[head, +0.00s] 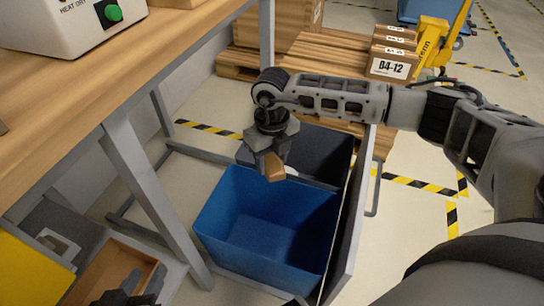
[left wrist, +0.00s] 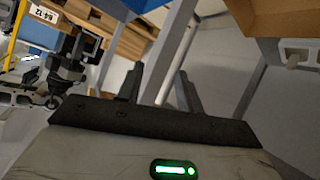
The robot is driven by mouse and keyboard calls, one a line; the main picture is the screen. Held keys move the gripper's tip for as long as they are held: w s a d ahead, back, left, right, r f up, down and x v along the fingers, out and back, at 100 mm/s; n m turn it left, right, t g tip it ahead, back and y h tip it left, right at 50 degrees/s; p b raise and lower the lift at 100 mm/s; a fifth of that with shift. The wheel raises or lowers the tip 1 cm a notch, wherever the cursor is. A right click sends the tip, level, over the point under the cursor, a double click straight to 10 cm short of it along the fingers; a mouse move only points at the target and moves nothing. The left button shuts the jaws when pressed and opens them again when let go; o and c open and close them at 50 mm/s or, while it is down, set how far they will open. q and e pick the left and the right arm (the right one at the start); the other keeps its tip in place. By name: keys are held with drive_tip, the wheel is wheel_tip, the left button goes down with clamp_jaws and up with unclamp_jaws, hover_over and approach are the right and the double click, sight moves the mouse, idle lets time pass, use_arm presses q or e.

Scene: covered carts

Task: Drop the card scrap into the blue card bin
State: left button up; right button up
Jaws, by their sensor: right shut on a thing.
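The card scrap (head: 273,166) is a small brown piece held in my right gripper (head: 268,157). My right gripper points down over the back part of the blue bin (head: 290,232), with the scrap above the opening. The blue bin is open-topped, and its inside looks empty. My left gripper (head: 138,292) is at the bottom left of the head view, partly cut off. In the left wrist view its two fingers (left wrist: 158,88) stand apart with nothing between them.
A dark bin (head: 318,150) stands behind the blue one. A grey panel (head: 350,225) borders the bins on the right. A wooden-topped bench (head: 110,85) with grey legs is on the left. A wooden tray (head: 112,275) lies below it. Boxes (head: 390,65) on a pallet are behind.

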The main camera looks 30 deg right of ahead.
sight(272, 163)
drive_tip(key=o, duration=1)
drive_tip(key=shift+o, duration=0.2)
drive_tip(key=shift+r, duration=0.1)
drive_tip(key=shift+r, duration=0.3)
use_arm(q)
drive_tip(key=p, duration=0.1)
drive_tip(key=a+f+g+y+p, duration=0.1)
drive_tip(key=p, duration=0.1)
drive_tip(key=shift+s+f+g, duration=0.25)
drive_tip(key=shift+g, duration=0.05)
use_arm(e)
wheel_tip(272, 163, up, 15)
use_arm(q)
drive_tip(key=shift+s+f, duration=0.1)
use_arm(e)
drive_tip(key=shift+r, duration=0.1)
